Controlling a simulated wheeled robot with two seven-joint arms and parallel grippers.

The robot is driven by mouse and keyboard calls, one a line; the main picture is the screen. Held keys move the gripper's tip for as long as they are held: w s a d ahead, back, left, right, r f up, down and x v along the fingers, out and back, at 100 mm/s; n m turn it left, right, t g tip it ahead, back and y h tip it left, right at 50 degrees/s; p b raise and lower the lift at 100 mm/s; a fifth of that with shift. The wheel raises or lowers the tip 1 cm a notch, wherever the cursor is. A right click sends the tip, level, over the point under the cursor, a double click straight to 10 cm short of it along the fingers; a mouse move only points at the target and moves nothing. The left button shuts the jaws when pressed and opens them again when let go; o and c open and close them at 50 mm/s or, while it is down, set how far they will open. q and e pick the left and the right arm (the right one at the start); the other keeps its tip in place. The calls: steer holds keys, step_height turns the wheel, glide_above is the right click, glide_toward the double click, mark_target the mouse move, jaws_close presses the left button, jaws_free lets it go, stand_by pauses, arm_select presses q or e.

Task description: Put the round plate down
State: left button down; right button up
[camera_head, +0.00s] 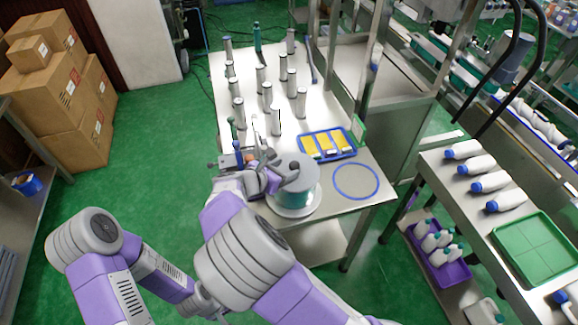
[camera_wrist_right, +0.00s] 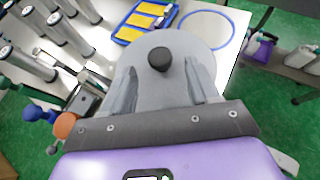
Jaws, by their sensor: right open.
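The round plate (camera_head: 299,171) is a grey disc on top of a round stack with a teal side, near the front of the white table. In the right wrist view the plate (camera_wrist_right: 160,42) fills the middle and has a black knob (camera_wrist_right: 160,59). My right gripper (camera_head: 287,178) is at the plate. In the wrist view its fingers (camera_wrist_right: 160,80) are apart over the disc, either side of a line to the knob, with the knob just beyond the tips. I cannot tell whether they touch the disc. My left arm shows at the lower left; its gripper is not seen.
A blue ring (camera_head: 334,181) marks a bare spot on the table (camera_head: 330,207), right of the stack. A blue tray (camera_head: 349,152) with yellow packs lies behind it. Several grey cylinders (camera_head: 267,96) stand farther back. A side bench (camera_head: 455,195) with white bottles is at right.

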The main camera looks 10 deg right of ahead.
arm_select(q)
steer(key=shift+r+p, duration=0.65)
steer(key=shift+r, duration=0.1)
arm_select(e)
steer(key=v, duration=0.9)
arm_select(q)
steer(key=shift+s, duration=0.1)
arm_select(e)
steer(key=shift+f, duration=0.15)
